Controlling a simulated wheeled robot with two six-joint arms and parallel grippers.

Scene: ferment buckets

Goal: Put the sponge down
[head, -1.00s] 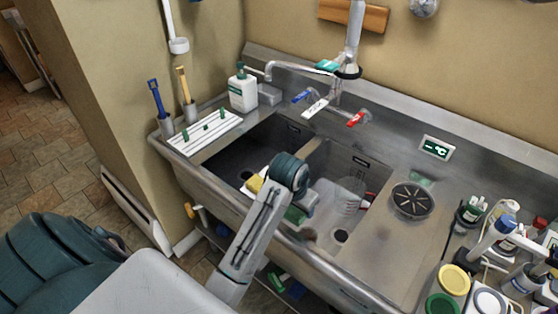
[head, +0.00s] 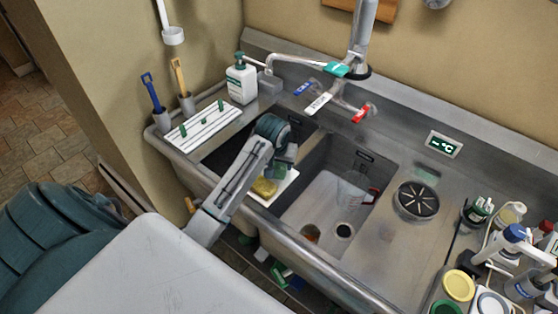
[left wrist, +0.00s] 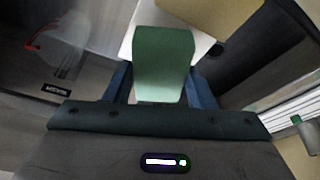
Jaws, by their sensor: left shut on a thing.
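My left gripper (head: 281,172) is shut on a green block, the sponge (left wrist: 164,60), which shows clearly between the blue fingers in the left wrist view. In the head view the sponge is small and partly hidden by the gripper. The gripper is over a white tray (head: 286,187) on the divider between the two sink basins. A yellow sponge-like piece (head: 264,187) lies on that tray, just left of the gripper. I cannot tell whether the held sponge touches the tray. My right gripper is not in view.
The right basin (head: 318,205) holds a clear container and a small brown thing. A white ribbed rack (head: 205,126), soap bottle (head: 241,80) and brushes (head: 152,92) stand at the left. The faucet (head: 300,61) reaches over the back. Jars and bottles crowd the lower right.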

